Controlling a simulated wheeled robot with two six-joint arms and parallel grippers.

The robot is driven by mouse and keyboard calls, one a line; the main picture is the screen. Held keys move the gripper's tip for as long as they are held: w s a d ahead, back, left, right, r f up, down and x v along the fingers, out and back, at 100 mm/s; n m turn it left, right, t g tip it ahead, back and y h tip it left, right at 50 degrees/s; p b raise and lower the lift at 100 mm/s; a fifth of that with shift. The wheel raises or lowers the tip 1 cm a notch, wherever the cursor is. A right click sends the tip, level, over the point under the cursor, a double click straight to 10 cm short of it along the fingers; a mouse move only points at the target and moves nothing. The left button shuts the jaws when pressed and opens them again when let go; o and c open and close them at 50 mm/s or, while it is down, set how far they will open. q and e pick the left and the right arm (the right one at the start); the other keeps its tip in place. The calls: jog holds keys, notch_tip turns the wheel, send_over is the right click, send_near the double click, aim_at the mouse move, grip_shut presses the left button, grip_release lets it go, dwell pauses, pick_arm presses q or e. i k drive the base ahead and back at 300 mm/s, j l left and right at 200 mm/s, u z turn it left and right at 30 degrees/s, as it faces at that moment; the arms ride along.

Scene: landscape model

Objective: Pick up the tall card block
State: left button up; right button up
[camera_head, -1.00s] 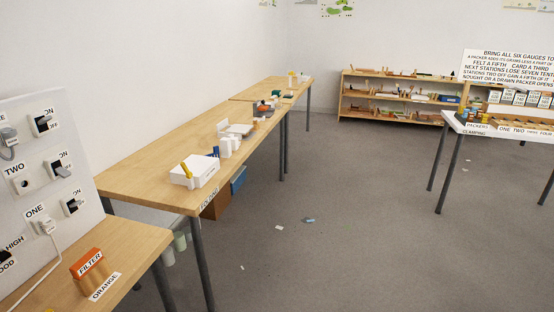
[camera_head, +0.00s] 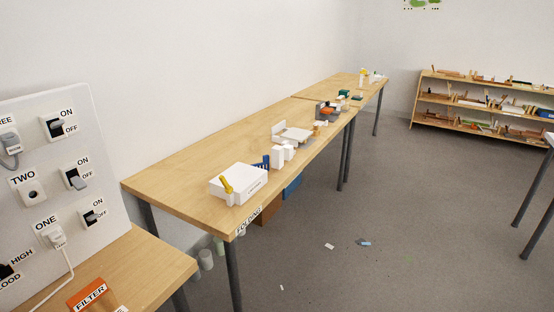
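No block marked as the tall card block can be made out. On the long wooden table (camera_head: 190,175) a white box (camera_head: 243,183) with a yellow piece (camera_head: 226,185) on it stands near the front end. Small white upright blocks (camera_head: 277,157) stand just behind it; I cannot tell whether one of them is the tall card block. Neither of my grippers is in view.
A near table (camera_head: 150,265) holds a switch panel (camera_head: 60,180) and an orange filter block (camera_head: 88,296). A blue box (camera_head: 292,187) is under the long table. A shelf (camera_head: 480,105) stands at the back right. Open grey floor (camera_head: 400,210) has small scraps (camera_head: 363,242) on it.

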aim_at(278, 151)
jog(key=i+l+z, duration=0.55)
jog(key=i, duration=0.45)
jog(key=i+l+z, duration=0.3)
jog(key=i, duration=0.25)
jog(key=i+z, duration=0.25)
jog(key=i, duration=0.3)
jog(key=i+l+u, duration=0.1)
jog(key=i+u, duration=0.25)
jog(key=u, duration=0.15)
jog(key=i+l+u, duration=0.2)
jog(key=i+u, duration=0.25)
jog(key=i+l+u, duration=0.2)
jog(key=l+u, duration=0.15)
jog(key=u, duration=0.15)
